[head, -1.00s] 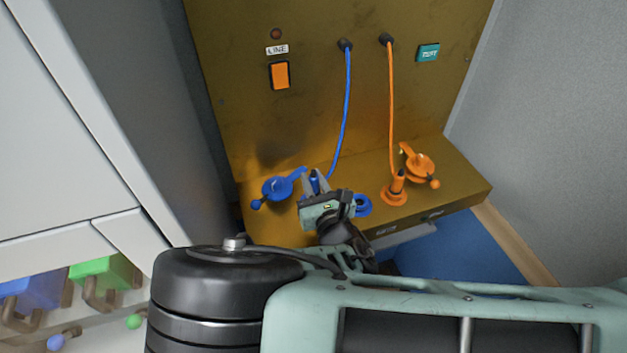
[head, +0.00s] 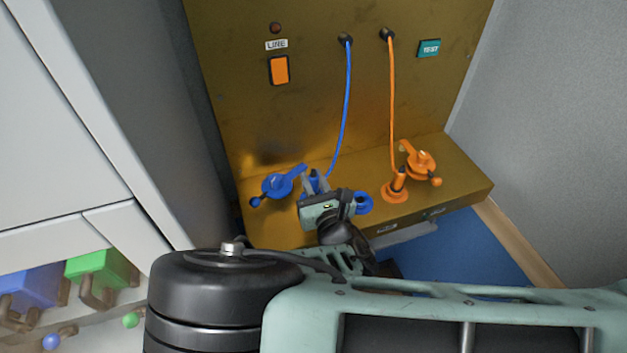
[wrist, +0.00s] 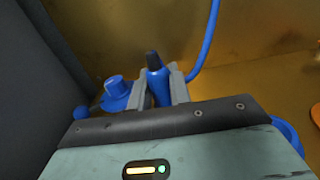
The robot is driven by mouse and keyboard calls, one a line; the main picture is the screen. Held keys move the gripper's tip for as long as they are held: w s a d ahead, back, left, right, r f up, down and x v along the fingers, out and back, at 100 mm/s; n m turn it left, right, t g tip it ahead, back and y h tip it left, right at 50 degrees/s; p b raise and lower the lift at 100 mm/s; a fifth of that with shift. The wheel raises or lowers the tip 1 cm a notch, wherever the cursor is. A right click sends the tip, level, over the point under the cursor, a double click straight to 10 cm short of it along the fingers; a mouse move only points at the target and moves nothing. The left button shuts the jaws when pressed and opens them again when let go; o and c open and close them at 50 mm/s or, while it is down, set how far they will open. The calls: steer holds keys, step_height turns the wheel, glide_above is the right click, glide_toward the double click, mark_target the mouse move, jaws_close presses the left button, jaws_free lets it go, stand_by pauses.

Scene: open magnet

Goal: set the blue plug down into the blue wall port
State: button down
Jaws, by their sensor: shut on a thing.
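My gripper (head: 313,186) is shut on the blue plug (head: 314,180), which stands roughly upright with a blue cable rising from it. In the wrist view the plug (wrist: 156,82) shows its blue body and dark top between the fingers (wrist: 160,88). A bit of blue shows at the shelf just left of the gripper; I cannot tell whether it is a port rim or part of the plug. A blue ring (head: 364,203) sits on the shelf right of the gripper, partly covered by it. The plug's lower end is hidden.
A blue cap with a lever (head: 278,187) is close left of the gripper. An orange plug (head: 397,184) stands in an orange ring to the right, with an orange cap (head: 421,163) behind. The brown back panel holds an orange switch (head: 279,70). A grey cabinet side is at left.

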steer(key=shift+f+b, duration=0.35)
steer(key=shift+b, duration=0.1)
stand_by(0.5)
stand_by(0.3)
steer(key=c, duration=1.2)
jaws_free()
steer(key=shift+d, duration=0.1)
